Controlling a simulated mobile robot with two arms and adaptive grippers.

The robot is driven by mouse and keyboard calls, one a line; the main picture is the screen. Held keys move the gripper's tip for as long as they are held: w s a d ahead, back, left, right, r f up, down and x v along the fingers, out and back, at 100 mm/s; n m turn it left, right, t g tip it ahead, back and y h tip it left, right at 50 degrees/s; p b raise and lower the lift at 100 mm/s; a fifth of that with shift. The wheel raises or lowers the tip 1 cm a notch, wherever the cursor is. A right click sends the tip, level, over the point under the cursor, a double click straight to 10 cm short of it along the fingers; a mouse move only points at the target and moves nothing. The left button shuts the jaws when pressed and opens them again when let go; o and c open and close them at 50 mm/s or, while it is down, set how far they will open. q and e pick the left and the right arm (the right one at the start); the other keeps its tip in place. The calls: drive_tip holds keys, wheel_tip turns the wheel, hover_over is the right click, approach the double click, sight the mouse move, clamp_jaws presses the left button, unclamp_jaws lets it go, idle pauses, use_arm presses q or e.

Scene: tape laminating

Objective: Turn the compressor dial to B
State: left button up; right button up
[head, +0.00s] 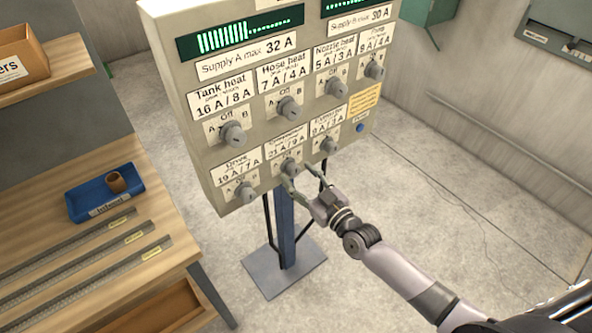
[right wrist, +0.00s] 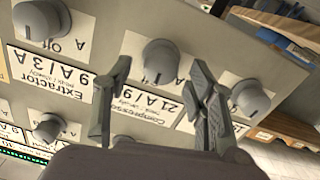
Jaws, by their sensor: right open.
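The compressor dial (head: 291,168) is a grey knob in the middle of the panel's bottom row, under a label reading 21 A / 9 A. It also shows in the right wrist view (right wrist: 160,62), between my two fingers. I cannot tell which letter it points to. My right gripper (head: 303,176) is open just in front of the panel, its fingertips on either side of this dial. In the right wrist view the gripper (right wrist: 159,70) shows gaps between the dial and both fingers. My left gripper is out of view.
The extractor dial (head: 328,145) and drive dial (head: 245,191) flank the compressor dial closely. More dials sit in the row above. The grey panel (head: 205,175) stands on a blue post (head: 286,232). A wooden bench (head: 60,235) with a blue tray (head: 75,207) is at left.

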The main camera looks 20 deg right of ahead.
drive_tip(key=shift+x, duration=1.1)
drive_tip(key=shift+s, duration=0.1)
drive_tip(key=shift+c, duration=0.6)
drive_tip(key=c, duration=1)
